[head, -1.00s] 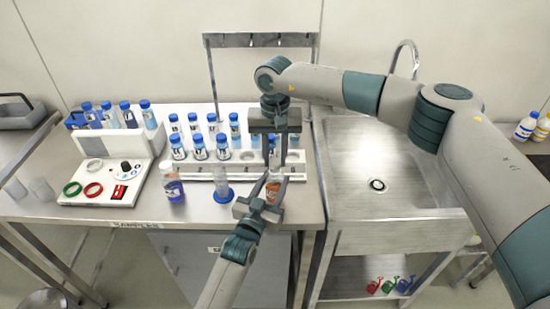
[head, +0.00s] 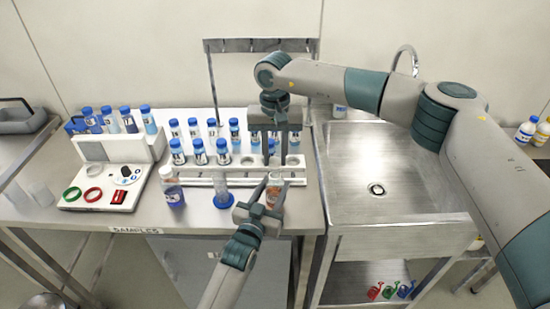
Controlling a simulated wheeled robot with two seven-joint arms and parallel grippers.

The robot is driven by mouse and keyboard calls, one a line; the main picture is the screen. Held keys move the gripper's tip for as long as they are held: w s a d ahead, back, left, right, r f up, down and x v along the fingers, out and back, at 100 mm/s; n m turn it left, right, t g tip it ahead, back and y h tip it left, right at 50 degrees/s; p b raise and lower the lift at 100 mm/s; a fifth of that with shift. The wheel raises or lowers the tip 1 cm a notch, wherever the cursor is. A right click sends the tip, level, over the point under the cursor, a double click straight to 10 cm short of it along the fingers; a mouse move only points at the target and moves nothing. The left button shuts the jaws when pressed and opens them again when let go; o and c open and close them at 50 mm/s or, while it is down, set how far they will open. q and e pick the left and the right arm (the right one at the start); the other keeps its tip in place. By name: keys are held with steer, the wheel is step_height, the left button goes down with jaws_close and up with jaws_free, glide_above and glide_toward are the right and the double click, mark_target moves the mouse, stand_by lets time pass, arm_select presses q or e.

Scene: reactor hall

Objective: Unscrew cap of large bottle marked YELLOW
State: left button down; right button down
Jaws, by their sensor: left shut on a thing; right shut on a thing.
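A bottle with orange-brown contents (head: 274,194) stands upright near the front edge of the steel table; its label is too small to read. My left gripper (head: 268,204), reaching up from the bottom, is shut on the bottle's body from the front. My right gripper (head: 275,164) points down directly above the bottle, its fingers spaced around the top. It is shut on what looks like the bottle's cap, mostly hidden between the fingers. I cannot tell whether the cap still touches the bottle neck.
A pale-capped bottle with purple contents (head: 173,189) and a blue-based stand (head: 223,200) are left of my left gripper. Behind is a white rack (head: 207,178) with several blue-capped vials. A device with coloured rings (head: 112,186) is left; the sink (head: 375,210) is right.

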mark_target(275, 161)
steer(key=shift+r, duration=1.5)
arm_select(q)
steer(key=c, duration=0.9)
jaws_free()
steer(key=shift+c, duration=0.2)
steer(key=shift+s, duration=0.15)
arm_select(e)
steer(key=shift+f, duration=0.1)
step_height(275, 161, down, 3)
steer(key=b, duration=0.3)
arm_select(q)
steer(key=v, duration=1.1)
steer(key=shift+s, duration=0.3)
steer(key=shift+a, duration=0.15)
